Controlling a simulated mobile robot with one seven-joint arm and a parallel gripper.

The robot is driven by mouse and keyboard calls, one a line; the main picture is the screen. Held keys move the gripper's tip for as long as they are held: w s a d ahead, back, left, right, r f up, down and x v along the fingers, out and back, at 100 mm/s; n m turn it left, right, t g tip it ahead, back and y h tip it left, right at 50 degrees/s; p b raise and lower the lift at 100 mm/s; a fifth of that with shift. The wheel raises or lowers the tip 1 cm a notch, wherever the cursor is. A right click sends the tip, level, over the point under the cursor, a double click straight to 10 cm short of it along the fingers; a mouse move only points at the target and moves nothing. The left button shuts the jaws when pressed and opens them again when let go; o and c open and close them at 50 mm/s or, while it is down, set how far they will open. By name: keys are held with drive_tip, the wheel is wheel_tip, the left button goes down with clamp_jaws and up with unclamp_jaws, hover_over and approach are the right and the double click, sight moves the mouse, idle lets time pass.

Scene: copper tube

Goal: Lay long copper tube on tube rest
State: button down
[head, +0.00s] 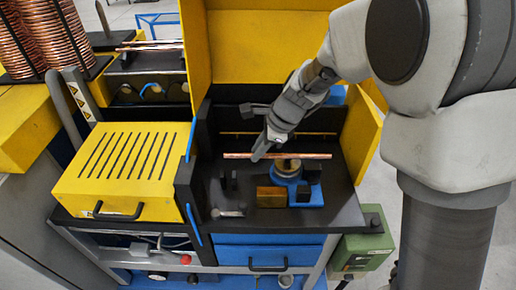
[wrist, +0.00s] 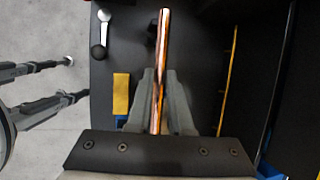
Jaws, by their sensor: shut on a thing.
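My gripper (head: 261,152) is shut on a long copper tube (head: 305,156), which it holds roughly level above the black worktop. In the wrist view the tube (wrist: 164,40) runs between the two grey fingers (wrist: 160,80) and sticks out well past their tips. Two small black uprights (head: 228,181) stand on the worktop, below the tube's left part; I cannot tell for sure whether they are the tube rest. More copper tubes (head: 150,46) lie on a dark rack at the back left.
A blue-based fixture (head: 313,195) and a brass-coloured block (head: 270,197) are below the tube. Yellow panels (head: 262,45) wall the back and right side. A slotted yellow cover (head: 125,165) is at left. A lever with a ball end (wrist: 100,38) shows in the wrist view.

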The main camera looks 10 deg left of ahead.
drive_tip(key=shift+f+b, duration=3.2)
drive_tip(key=shift+f, duration=1.6)
drive_tip(key=shift+w+a+f, duration=0.1)
drive_tip(key=shift+w, duration=0.4)
drive_tip(key=c, duration=0.7)
unclamp_jaws()
drive_tip(key=shift+c, duration=0.2)
drive_tip(key=p+v, duration=0.2)
drive_tip(key=v, duration=1.5)
drive_tip(key=shift+r+p, duration=0.25)
drive_tip(key=shift+p, duration=0.05)
